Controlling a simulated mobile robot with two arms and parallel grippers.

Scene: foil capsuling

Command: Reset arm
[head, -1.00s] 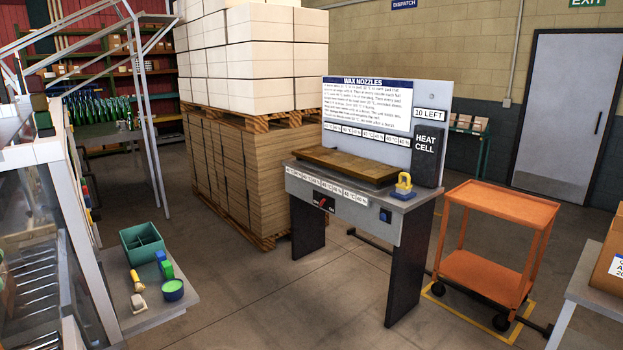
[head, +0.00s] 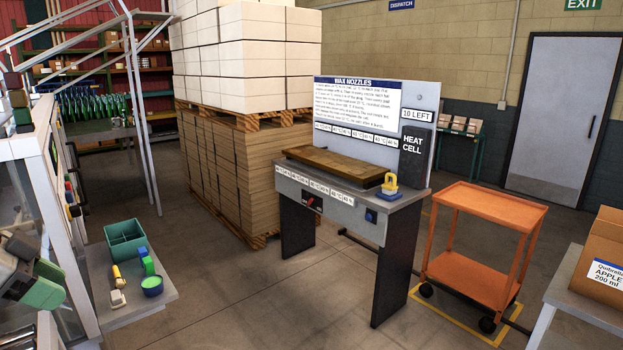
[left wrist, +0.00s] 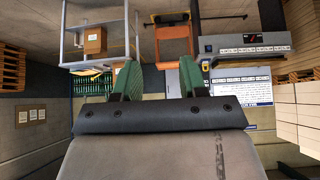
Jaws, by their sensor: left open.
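My left gripper (head: 46,283) is at the lower left edge of the head view, in front of the glass-sided machine. Its green fingers also show in the left wrist view (left wrist: 160,78), spread apart with nothing between them. The fingers touch no object that I can see. My right gripper is in neither view.
A grey side table (head: 168,291) holds a green divided bin (head: 126,243), a round green-topped tub (head: 152,286) and small items. The heat cell bench (head: 345,215), an orange cart (head: 480,265) and stacked pallets (head: 225,175) stand beyond. Floor between is clear.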

